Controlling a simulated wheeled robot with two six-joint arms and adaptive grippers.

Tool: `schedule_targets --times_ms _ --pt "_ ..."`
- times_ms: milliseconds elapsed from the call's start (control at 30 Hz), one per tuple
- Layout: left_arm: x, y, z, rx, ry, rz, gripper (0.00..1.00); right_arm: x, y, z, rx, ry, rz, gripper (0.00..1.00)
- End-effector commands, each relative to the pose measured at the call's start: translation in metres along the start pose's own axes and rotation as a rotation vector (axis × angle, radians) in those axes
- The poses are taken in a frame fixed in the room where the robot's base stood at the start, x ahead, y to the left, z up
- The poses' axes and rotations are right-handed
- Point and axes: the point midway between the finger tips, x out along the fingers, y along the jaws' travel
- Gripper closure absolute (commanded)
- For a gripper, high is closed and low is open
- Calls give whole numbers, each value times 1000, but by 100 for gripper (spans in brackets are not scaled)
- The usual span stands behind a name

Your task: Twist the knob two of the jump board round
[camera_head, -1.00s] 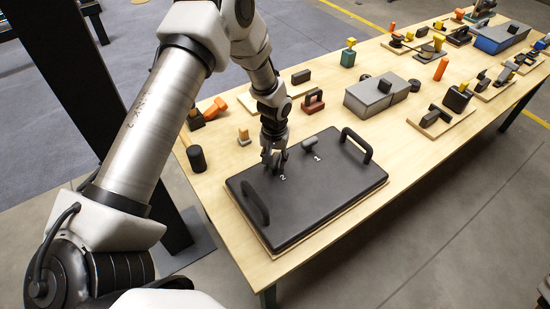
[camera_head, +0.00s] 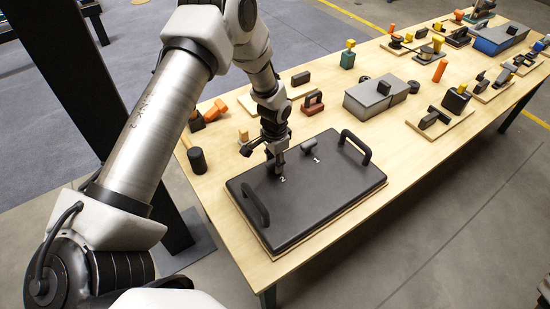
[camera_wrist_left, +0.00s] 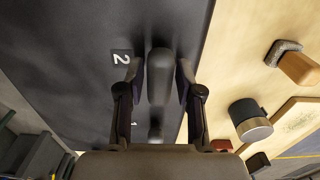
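The jump board (camera_head: 320,205) is a dark padded slab with two black handles, lying on the wooden table. Knob two (camera_wrist_left: 160,76) is a dark rounded bar beside the printed "2"; in the head view my gripper hides it. My left gripper (camera_head: 277,170) points down at it, and in the wrist view its fingers (camera_wrist_left: 161,85) stand on either side of the bar. Narrow gaps seem to show between pads and bar; contact is not clear. Knob one (camera_head: 309,146), by the "1", is free. My right gripper is in neither view.
Several more parts fill the table's far end.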

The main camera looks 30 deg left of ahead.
Motion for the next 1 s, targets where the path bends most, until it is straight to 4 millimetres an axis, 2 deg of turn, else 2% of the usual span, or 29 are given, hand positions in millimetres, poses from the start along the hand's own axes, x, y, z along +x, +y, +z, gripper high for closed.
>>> schedule_targets --times_ms 33,100,433,1000 --pt "1 0 0 0 0 0 43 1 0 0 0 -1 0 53" --pt "1 0 0 -1 0 0 29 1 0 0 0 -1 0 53" --pt "-4 0 0 -2 0 0 29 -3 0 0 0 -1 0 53" --pt "-70 0 0 -2 0 0 29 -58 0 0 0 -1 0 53"
